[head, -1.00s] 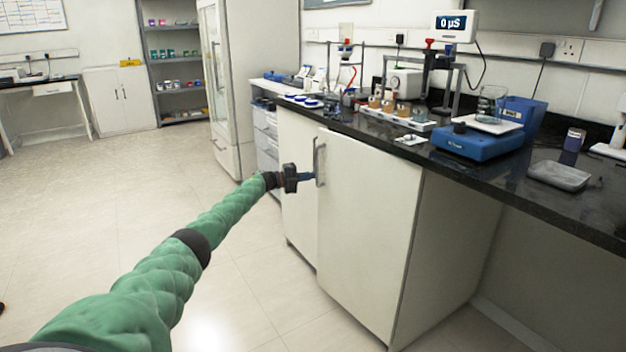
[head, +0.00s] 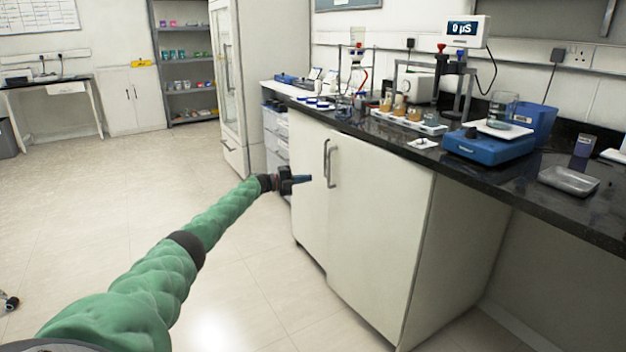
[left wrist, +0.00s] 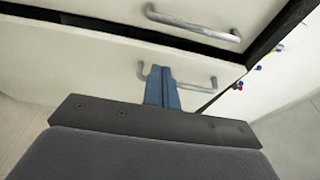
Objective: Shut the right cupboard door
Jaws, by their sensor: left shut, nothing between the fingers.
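The right cupboard door (head: 375,230) is a pale panel under the black worktop, with a bar handle (head: 331,167) near its left edge. It looks nearly flush with the left door (head: 311,200) in the head view. In the left wrist view a dark gap shows between the two doors, so I cannot tell whether it is fully closed. My left gripper (head: 310,178) is shut and empty, just left of the handles in the head view. In the left wrist view its blue fingers (left wrist: 162,88) overlap the lower handle (left wrist: 205,82); contact is unclear. My right gripper is not in view.
Drawers (head: 275,138) and a tall glass-door cabinet (head: 231,90) stand beyond the cupboard.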

